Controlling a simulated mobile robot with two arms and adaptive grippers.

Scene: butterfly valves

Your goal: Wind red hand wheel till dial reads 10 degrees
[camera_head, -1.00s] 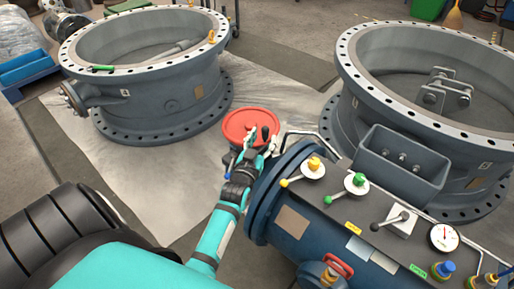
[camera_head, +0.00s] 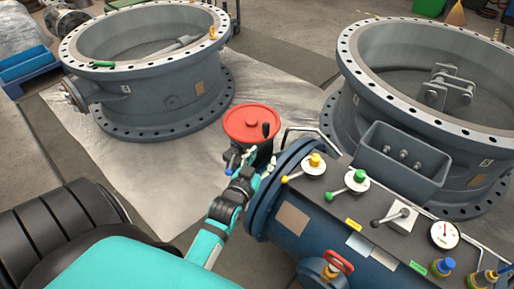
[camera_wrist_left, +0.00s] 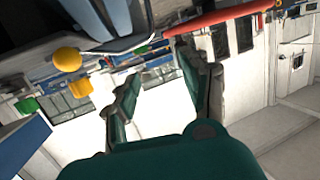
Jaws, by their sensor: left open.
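The red hand wheel (camera_head: 251,118) lies flat, with a black upright handle (camera_head: 265,130) at its right front rim. In the head view my left gripper (camera_head: 246,161) is just in front of and below the wheel, apart from the handle. In the left wrist view its two fingers (camera_wrist_left: 162,62) are spread with nothing between them. A red rim, likely the wheel (camera_wrist_left: 220,18), crosses the top of that view. The white dial (camera_head: 444,235) with a red needle is on the blue machine at right; its reading is too small to tell. My right gripper is not in view.
The blue machine (camera_head: 292,218) stands right of my left arm, with a yellow lever knob (camera_head: 314,160), a green one (camera_head: 359,176) and a grey lever (camera_head: 391,215) on top. A thin metal rail (camera_head: 300,129) is right of the wheel. Large grey flanged valve bodies stand behind.

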